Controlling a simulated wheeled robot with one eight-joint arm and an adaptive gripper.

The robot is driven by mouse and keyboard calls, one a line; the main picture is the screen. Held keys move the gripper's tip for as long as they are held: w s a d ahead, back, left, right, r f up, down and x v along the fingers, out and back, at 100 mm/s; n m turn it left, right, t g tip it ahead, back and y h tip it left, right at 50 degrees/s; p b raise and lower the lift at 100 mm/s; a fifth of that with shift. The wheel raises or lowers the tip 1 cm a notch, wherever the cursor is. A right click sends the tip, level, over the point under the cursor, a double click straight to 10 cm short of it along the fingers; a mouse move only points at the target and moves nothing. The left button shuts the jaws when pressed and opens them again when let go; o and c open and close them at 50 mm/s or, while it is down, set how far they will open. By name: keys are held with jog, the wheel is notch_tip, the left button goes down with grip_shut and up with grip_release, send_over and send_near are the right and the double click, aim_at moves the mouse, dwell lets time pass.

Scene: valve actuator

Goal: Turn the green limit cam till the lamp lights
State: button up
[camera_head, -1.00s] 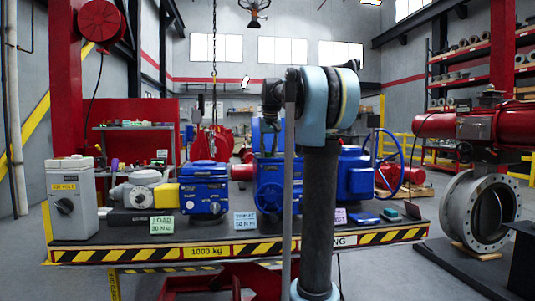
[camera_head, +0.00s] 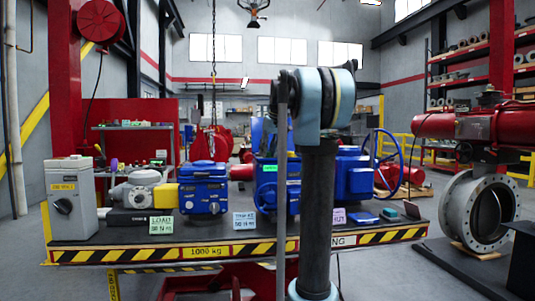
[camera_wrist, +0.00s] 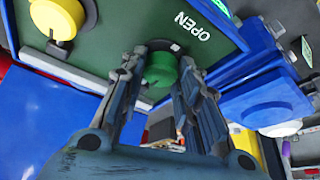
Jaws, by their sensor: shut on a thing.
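The green limit cam (camera_wrist: 163,70) is a round knob on a dark green panel (camera_wrist: 130,30) in the wrist view. My gripper (camera_wrist: 163,75) is shut on it, with one finger on each side. The knob's lower part is partly hidden between the fingers. A white OPEN label (camera_wrist: 193,26) is next to it on the panel, and a yellow cam (camera_wrist: 58,20) sits at upper left. In the head view my arm hides the gripper and the cam. I cannot make out a lit lamp for certain in either view.
Blue housings (camera_wrist: 262,100) flank the panel in the wrist view. In the head view, a striped bench (camera_head: 215,252) carries a grey switch box (camera_head: 72,200), a blue actuator (camera_head: 203,188) and several label cards. A blue handwheel (camera_head: 388,160) stands at the right.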

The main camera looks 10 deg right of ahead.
jog(key=o, duration=1.1)
jog(key=shift+c, duration=0.2)
jog(key=v, duration=1.1)
jog(key=shift+s+r, duration=0.2)
jog(key=shift+r, duration=0.15)
jog(key=s+f+m, duration=0.1)
jog(key=s+f, duration=1.2)
jog(key=f, duration=0.4)
jog(key=s+a+f+m+g+h, duration=0.1)
jog(key=s+f+m, duration=0.1)
jog(key=s+f, duration=1.1)
jog(key=s+a+f+m, duration=0.1)
jog(key=s+f, duration=1.2)
jog(key=f, duration=0.8)
jog(key=shift+s+g+h, duration=0.25)
jog(key=shift+g+h, duration=0.15)
